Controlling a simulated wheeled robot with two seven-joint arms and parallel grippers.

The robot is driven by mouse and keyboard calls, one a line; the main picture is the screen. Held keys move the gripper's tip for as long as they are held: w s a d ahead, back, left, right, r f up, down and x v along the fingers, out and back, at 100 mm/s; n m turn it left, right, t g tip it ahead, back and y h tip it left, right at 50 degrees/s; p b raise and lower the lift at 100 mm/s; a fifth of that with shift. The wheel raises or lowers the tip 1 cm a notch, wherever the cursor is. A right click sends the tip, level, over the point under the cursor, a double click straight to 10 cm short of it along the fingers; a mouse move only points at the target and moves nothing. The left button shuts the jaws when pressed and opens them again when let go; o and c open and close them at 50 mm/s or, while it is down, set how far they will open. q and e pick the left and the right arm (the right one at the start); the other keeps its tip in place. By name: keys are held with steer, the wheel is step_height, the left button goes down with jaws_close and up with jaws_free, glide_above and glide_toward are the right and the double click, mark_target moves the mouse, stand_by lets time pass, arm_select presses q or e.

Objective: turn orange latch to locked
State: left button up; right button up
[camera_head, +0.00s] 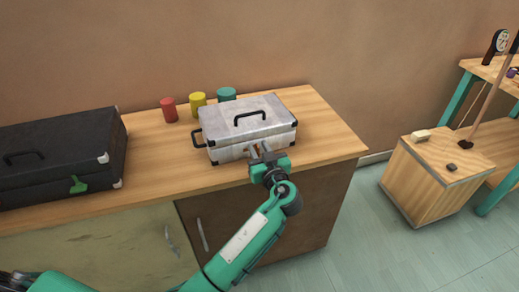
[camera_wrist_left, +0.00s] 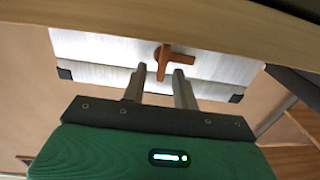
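The orange latch (camera_wrist_left: 163,62) is on the front face of the silver-white case (camera_head: 228,150). In the left wrist view it looks like a small cross-shaped handle, with one arm pointing down between my fingers and one pointing right. In the head view it is mostly hidden by my gripper. My left gripper (camera_head: 262,151) is at the case front. In the left wrist view its two fingers (camera_wrist_left: 159,74) are apart, on either side of the latch's lower arm, with gaps visible. I cannot tell whether either finger touches it. My right gripper is not in view.
The case stands on a wooden counter (camera_head: 325,143). A black case (camera_head: 50,150) with a green latch (camera_head: 78,185) stands at left. Red (camera_head: 168,110), yellow (camera_head: 198,101) and teal (camera_head: 227,94) cans stand behind. The counter right of the silver case is clear.

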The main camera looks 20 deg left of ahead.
arm_select(q)
jaws_close()
